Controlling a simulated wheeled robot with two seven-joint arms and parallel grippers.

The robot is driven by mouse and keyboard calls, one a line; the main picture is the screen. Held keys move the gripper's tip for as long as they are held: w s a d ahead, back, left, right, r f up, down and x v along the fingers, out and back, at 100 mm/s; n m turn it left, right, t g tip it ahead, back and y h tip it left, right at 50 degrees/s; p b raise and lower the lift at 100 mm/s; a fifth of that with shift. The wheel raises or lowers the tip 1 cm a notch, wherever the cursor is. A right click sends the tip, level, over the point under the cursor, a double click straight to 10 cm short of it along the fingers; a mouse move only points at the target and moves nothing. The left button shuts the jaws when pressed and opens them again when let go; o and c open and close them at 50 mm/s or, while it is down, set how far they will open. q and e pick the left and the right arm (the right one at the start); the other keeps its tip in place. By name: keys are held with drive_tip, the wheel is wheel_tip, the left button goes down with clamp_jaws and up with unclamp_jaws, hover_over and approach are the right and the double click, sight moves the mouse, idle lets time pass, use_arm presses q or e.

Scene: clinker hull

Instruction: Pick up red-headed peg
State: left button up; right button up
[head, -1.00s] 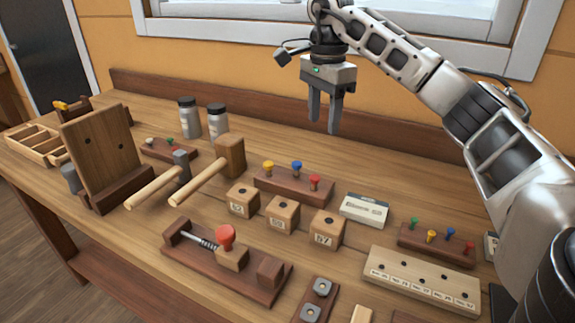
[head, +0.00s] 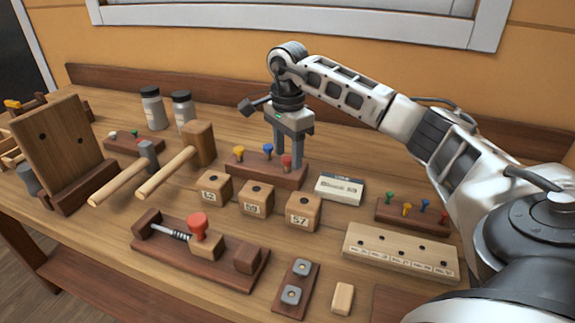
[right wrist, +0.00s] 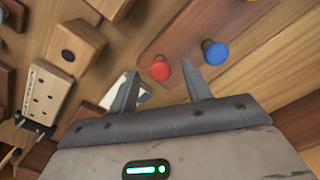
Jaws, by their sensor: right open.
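The red-headed peg (head: 286,162) stands in a dark wooden rack (head: 262,178) with a yellow-headed peg (head: 239,152) and a blue-headed peg (head: 267,149). My right gripper (head: 288,161) is open, pointing down over the rack's right end. In the right wrist view, the red head (right wrist: 160,69) shows between the two fingertips (right wrist: 159,74), and the blue head (right wrist: 215,53) lies outside them to the right. Whether the fingers touch the red head I cannot tell. My left gripper is not in view.
Several numbered wooden blocks (head: 256,199) stand before the rack. A mallet (head: 198,146) lies left, a white cassette-like box (head: 339,189) right. Another rack (head: 412,215) holds several coloured pegs, one red. A red-knobbed clamp (head: 199,226) sits in front.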

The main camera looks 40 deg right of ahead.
sight(287, 169)
wheel_tip(287, 169, down, 2)
drive_tip(key=shift+f, duration=0.15)
drive_tip(key=c, duration=1.1)
drive_tip(key=shift+o, duration=0.2)
